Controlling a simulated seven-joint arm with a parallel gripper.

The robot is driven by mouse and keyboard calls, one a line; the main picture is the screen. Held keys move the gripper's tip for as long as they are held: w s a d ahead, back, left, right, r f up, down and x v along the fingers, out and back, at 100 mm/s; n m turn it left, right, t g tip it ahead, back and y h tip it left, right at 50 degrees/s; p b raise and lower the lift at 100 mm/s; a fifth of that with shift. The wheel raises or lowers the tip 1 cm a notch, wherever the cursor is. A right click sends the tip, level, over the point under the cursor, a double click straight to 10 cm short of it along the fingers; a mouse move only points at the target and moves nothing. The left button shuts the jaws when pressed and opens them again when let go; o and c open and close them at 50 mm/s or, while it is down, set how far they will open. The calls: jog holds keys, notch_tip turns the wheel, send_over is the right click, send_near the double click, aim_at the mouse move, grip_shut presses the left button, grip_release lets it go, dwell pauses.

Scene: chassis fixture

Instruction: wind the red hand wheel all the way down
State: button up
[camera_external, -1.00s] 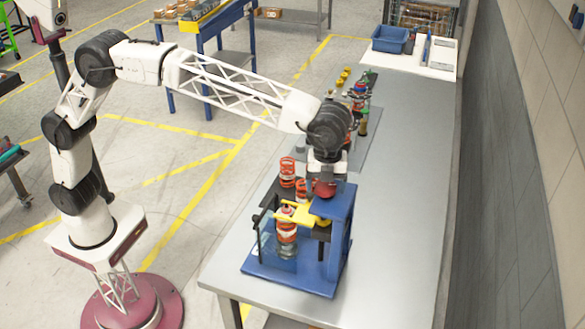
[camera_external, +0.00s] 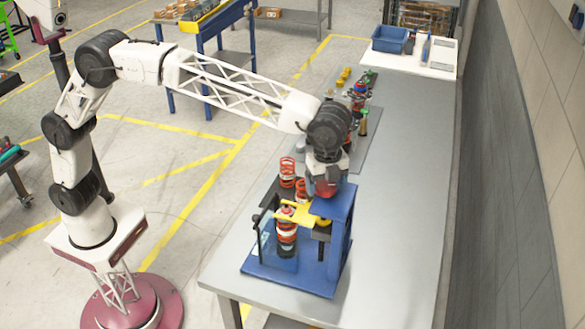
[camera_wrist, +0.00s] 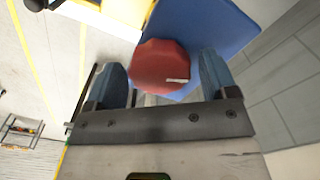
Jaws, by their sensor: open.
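The red hand wheel (camera_wrist: 160,66) sits on top of the blue fixture (camera_external: 341,240). In the wrist view it lies between the two blue fingertips of my gripper (camera_wrist: 162,78), with a small pale mark on its side. The fingers are spread apart on either side of the wheel; the right one is close to its rim, and I cannot tell whether it touches. In the external view my gripper points down over the wheel, which is mostly hidden by it. Below, a red coil spring (camera_external: 287,232) stands in the fixture under a yellow arm (camera_external: 297,213).
More red springs (camera_external: 287,170) stand behind the fixture. Several small coloured parts (camera_external: 359,95) sit on a mat farther back. A blue bin (camera_external: 390,39) is at the table's far end. The grey table (camera_external: 400,200) is clear to the right of the fixture.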

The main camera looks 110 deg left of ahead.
jog(key=shift+n, duration=1.1)
jog(key=c, duration=0.8)
jog(key=shift+m, duration=0.3)
